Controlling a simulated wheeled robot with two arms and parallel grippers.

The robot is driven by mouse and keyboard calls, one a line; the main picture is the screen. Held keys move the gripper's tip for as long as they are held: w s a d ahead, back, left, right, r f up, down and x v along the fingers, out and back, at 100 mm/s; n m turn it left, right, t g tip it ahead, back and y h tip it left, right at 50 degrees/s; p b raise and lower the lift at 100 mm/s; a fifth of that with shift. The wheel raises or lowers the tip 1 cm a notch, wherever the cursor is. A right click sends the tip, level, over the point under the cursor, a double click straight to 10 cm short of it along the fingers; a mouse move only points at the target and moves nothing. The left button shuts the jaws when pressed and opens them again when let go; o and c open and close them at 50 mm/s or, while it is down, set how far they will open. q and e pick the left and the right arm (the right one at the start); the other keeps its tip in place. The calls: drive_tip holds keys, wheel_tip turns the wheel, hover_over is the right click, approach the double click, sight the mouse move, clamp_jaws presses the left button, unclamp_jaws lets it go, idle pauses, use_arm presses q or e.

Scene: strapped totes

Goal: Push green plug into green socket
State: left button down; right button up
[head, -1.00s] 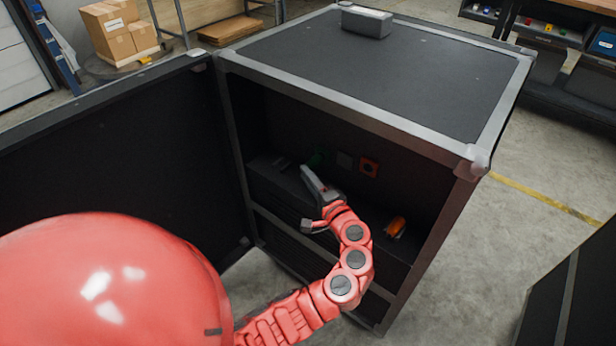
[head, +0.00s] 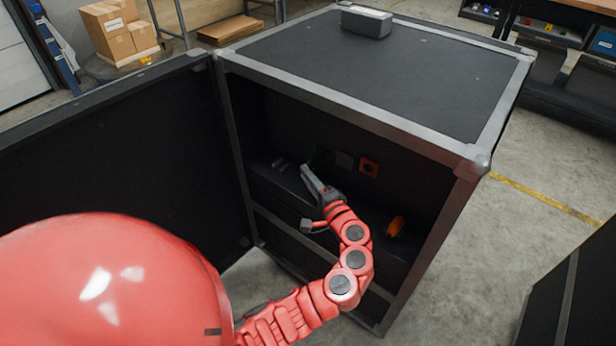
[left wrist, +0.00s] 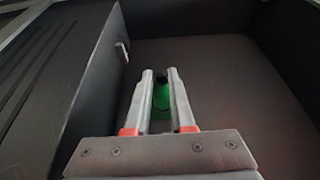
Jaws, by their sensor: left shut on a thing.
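My left gripper (head: 309,172) reaches into the open black case, close to the row of sockets on its back wall. In the left wrist view, its two fingers (left wrist: 160,76) are closed on the green plug (left wrist: 161,98), which shows between them with a dark end. The green socket cannot be made out clearly; the spot in front of the gripper is very dark in the head view. I cannot tell whether the plug touches or sits in the socket. My right gripper is not in view.
An orange socket (head: 369,167) and a grey one (head: 344,160) are on the back wall. An orange plug (head: 396,226) lies on the shelf at right. The case door (head: 110,165) stands open at left. A grey box (head: 367,21) sits on top.

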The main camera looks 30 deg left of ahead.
use_arm(q)
drive_tip(key=shift+w, duration=0.45)
drive_tip(key=c, duration=0.7)
unclamp_jaws()
drive_tip(key=shift+d, duration=0.15)
drive_tip(key=p+v, duration=0.2)
drive_tip(key=v, duration=1.5)
drive_tip(key=shift+d, duration=0.1)
drive_tip(key=shift+f, duration=0.1)
